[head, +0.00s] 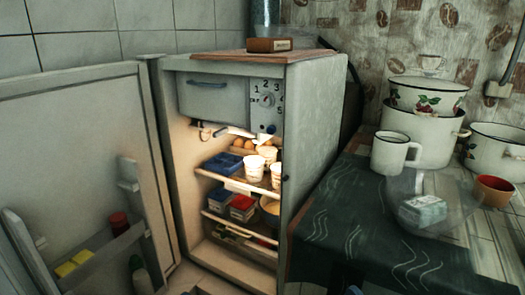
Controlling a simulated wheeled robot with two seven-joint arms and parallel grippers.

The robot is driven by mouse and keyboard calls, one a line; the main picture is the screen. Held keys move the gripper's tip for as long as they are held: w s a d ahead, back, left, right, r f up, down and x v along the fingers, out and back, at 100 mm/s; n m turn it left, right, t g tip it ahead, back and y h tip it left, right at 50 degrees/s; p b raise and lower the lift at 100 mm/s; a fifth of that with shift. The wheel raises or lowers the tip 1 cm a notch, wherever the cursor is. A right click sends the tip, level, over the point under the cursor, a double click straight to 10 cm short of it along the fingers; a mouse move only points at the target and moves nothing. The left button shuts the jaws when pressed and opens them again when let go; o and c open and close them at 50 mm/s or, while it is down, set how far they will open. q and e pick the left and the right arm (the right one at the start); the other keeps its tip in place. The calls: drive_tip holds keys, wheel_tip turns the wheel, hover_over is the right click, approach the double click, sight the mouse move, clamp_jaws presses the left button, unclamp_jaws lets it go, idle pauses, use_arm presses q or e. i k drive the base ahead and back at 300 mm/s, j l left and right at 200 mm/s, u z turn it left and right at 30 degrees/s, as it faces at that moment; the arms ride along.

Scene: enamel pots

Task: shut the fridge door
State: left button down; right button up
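The fridge (323,115) stands in the middle of the head view with its lit inside showing. Its door (80,160) is wide open and swung out to the left, with its inner side facing me. The door's shelves hold a red-capped item (119,222), yellow packs (74,263) and a bottle (140,274). Inside the fridge are white cups (254,168), blue and red boxes (243,207) and eggs (249,145) on shelves. Neither of my grippers can be made out in the head view.
A table with a dark patterned cloth (335,225) stands close on the right of the fridge. It bears enamel pots (422,135), a white mug (392,153), a glass bowl (447,212) and an orange cup (493,190). A brown box (268,45) lies on the fridge top.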

sight(80, 147)
drive_tip(key=k+u, duration=0.2)
drive_tip(key=u, duration=0.25)
drive_tip(key=k+j+u, duration=0.1)
drive_tip(key=u, duration=0.4)
drive_tip(key=k+j+u, duration=0.2)
drive_tip(key=u, duration=0.25)
